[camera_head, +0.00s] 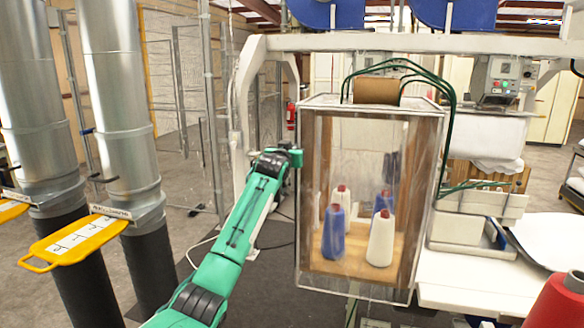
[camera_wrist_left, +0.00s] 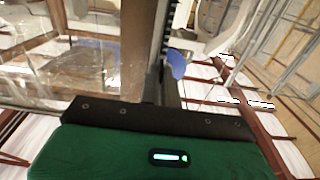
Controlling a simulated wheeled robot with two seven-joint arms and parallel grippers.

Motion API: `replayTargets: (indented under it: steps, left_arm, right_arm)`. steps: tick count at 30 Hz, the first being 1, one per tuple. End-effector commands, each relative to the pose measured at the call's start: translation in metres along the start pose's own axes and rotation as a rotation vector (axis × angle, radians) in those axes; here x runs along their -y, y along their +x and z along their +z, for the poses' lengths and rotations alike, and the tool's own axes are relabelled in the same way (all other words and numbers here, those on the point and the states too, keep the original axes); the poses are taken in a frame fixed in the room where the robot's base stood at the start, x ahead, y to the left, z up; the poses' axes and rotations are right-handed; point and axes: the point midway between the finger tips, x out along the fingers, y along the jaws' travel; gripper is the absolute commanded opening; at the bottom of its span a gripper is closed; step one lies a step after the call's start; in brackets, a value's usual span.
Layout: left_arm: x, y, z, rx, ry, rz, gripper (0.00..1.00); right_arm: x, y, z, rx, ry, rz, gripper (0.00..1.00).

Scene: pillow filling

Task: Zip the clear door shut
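The clear door (camera_head: 345,165) is the see-through front of a tall wood-framed cabinet in the head view. Behind it stand blue and white thread cones. In the left wrist view, clear sheeting (camera_wrist_left: 85,75) fills the left side. A dark toothed strip (camera_wrist_left: 170,25) runs upright there, with a blue tab-like piece (camera_wrist_left: 177,64) beside it. My left gripper (camera_head: 294,157) is at the cabinet's left front edge, at upper-middle height. Its fingers are too small and dark to read, and I cannot tell whether it touches the door or holds anything. My right gripper is not in view.
A white table (camera_head: 475,285) with a large red cone (camera_head: 557,305) stands at the right. Green hoses (camera_head: 448,140) run over the cabinet top and down its right side. Metal ducts (camera_head: 120,90) and a yellow slide plate (camera_head: 75,240) are at the left. Open floor lies left of the cabinet.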

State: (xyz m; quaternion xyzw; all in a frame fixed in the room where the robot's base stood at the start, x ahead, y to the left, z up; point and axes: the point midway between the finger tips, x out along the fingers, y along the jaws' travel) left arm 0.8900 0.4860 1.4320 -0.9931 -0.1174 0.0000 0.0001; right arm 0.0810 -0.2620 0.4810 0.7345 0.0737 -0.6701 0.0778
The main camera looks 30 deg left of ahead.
Motion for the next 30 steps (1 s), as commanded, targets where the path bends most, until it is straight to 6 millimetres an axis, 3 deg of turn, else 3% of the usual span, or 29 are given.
replayTargets:
  steps: [1,3,10,16,27,30]
  left_arm:
    - [0.0,0.0,-0.022,-0.003,-0.002,0.0,0.0]
    - [0.0,0.0,-0.038,-0.003,-0.001,0.0,0.0]
    - [0.0,0.0,-0.073,-0.003,0.0,0.0,0.0]
    - [0.0,0.0,-0.084,-0.001,0.0,0.0,0.0]
    - [0.0,0.0,-0.084,0.0,0.0,0.0,0.0]
    - [0.0,0.0,-0.084,0.0,0.0,0.0,0.21]
  right_arm:
    - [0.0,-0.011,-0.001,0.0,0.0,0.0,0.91]
    - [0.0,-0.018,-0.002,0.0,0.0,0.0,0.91]
    - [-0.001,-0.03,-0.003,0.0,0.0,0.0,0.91]
    - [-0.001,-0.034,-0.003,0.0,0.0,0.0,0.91]
    - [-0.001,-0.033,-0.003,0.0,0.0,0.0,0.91]
    - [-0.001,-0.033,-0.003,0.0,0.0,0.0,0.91]
